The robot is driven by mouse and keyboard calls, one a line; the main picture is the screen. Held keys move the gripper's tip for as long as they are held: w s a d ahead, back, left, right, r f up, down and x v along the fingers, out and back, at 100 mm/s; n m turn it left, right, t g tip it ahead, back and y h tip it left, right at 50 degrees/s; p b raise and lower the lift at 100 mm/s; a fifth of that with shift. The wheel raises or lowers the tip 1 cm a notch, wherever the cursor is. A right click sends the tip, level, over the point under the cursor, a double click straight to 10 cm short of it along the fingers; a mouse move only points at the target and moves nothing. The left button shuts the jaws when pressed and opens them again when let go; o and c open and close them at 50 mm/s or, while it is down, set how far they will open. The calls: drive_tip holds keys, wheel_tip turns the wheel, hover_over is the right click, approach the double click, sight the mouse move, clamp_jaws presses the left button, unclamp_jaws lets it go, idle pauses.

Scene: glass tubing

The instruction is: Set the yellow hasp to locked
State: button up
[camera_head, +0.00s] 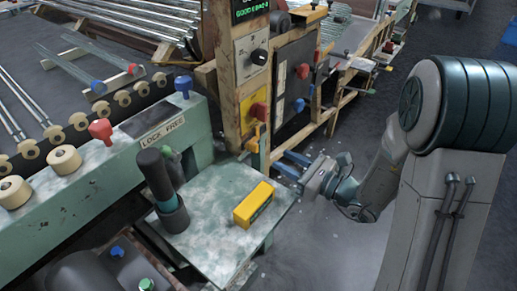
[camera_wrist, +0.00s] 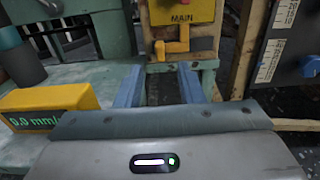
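The yellow hasp (camera_wrist: 174,47) is in the wrist view, on the wooden post just below the yellow MAIN panel (camera_wrist: 182,10). It has a short level bar with an upright part at each side. In the head view the hasp (camera_head: 254,141) is small, below the yellow panel with a red knob. My gripper (camera_head: 291,164) is to the right of the post, its blue fingers pointing at it. In the wrist view my gripper (camera_wrist: 158,72) is open and empty. The fingers are apart, with the hasp beyond and above their tips. I cannot tell whether anything touches.
A yellow gauge box (camera_head: 254,204) and a dark cylinder in a holder (camera_head: 171,217) stand on the green table (camera_head: 218,243). A dark panel (camera_head: 295,82) with a red knob is right of the post. The bench with a red knob (camera_head: 101,131) is at left.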

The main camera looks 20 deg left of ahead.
sight(258, 147)
drive_tip(key=x, duration=0.9)
drive_tip(key=shift+a+b, duration=0.2)
drive_tip(key=shift+b, duration=0.2)
clamp_jaws()
